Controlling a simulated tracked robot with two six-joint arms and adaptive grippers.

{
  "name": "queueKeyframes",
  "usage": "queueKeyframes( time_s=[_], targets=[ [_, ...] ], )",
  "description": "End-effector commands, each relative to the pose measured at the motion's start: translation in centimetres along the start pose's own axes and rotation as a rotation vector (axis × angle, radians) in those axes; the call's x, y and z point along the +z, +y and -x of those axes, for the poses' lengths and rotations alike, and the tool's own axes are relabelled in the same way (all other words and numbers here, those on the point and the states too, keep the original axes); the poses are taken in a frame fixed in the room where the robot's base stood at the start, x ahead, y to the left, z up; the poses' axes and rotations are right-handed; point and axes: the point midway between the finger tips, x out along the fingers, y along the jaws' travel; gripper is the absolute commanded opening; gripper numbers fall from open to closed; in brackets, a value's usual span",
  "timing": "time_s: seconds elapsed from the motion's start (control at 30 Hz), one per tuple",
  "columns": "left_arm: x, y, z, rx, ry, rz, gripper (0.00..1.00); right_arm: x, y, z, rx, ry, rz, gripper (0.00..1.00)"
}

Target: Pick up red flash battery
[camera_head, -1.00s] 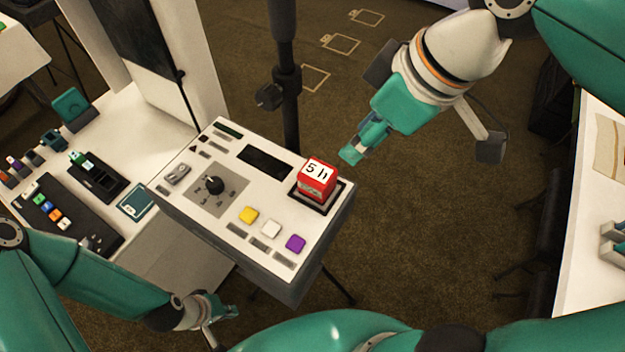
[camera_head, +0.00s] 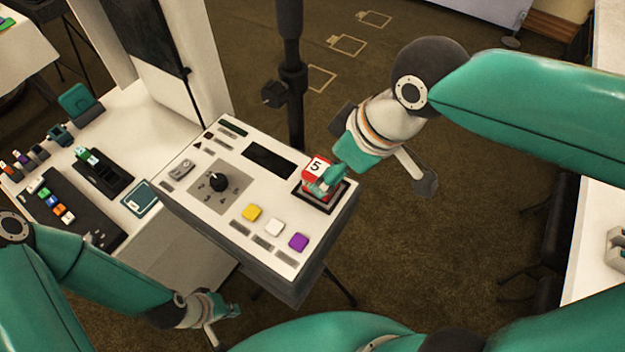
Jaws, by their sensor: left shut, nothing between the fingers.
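The red flash battery (camera_head: 309,184) is a red block with a white label showing a 5. It sits upright in the dark square recess at the right corner of the white console (camera_head: 180,200). My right gripper (camera_head: 326,184) is at the battery's right side, with its fingers over part of the block and label. Whether the fingers touch or close on it cannot be told. My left gripper (camera_head: 232,310) is shut and empty, low in the view in front of the console, well apart from the battery.
The console carries a black knob (camera_head: 218,181) and yellow (camera_head: 251,212), white (camera_head: 274,227) and purple (camera_head: 298,242) buttons. A dark stand pole (camera_head: 291,90) rises behind it. A white table (camera_head: 125,124) at left holds several small devices. Carpet right of the console is clear.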

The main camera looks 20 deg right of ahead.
Motion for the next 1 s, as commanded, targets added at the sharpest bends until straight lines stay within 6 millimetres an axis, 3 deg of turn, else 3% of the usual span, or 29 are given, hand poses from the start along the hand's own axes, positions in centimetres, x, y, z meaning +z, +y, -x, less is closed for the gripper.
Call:
queueKeyframes(
  time_s=[0.23,0.5,0.8,1.0],
  targets=[
    [0.0,0.1,0.2,0.0,0.0,0.0,0.0,-0.1,0.0,-1.6,-0.002,-0.003,0.0,0.79],
    [0.0,0.2,0.5,0.0,0.0,0.0,0.0,-0.2,0.1,-5.2,-0.001,-0.002,0.0,0.79],
    [0.0,0.2,0.5,0.0,0.0,0.0,0.0,-0.3,0.2,-5.8,-0.001,0.002,-0.001,0.79],
    [0.0,0.2,0.5,0.0,0.0,0.0,0.0,-0.3,0.2,-5.7,-0.001,0.002,-0.001,0.47]
  ],
)
